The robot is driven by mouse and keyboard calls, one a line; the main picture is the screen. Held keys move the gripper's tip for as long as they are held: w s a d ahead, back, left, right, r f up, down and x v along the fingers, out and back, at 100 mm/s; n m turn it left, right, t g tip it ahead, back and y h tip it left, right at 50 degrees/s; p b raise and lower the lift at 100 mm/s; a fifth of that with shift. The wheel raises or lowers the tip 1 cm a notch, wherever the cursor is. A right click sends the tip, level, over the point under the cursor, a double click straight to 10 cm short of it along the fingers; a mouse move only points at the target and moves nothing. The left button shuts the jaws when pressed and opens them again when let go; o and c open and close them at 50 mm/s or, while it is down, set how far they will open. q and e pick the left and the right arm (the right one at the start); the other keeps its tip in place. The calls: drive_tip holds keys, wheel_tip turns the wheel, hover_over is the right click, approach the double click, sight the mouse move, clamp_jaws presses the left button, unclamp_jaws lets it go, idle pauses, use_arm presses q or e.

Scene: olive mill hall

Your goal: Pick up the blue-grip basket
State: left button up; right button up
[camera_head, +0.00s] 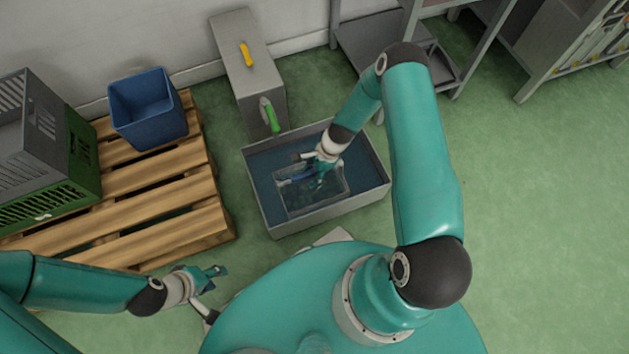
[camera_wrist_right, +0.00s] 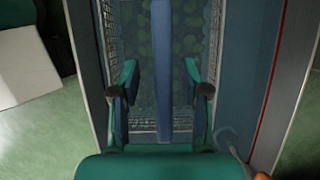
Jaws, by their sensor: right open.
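The wire basket (camera_head: 318,208) sits inside a grey rectangular basin with a dark blue interior. Its blue grip (camera_head: 293,179) shows beside my right gripper (camera_head: 321,172). In the right wrist view the basket's mesh wall (camera_wrist_right: 214,40) and roundish green contents show.
The basin (camera_head: 378,190) stands on the green floor. A grey cabinet (camera_head: 245,75) with yellow and green handles stands behind it. A wooden pallet (camera_head: 165,195) at left bears a blue bin (camera_head: 150,125) and crates (camera_head: 30,130). The floor at right (camera_head: 540,200) is clear.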

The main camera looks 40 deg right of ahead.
drive_tip(key=shift+a+f, duration=0.15)
drive_tip(key=shift+f, duration=0.25)
clamp_jaws()
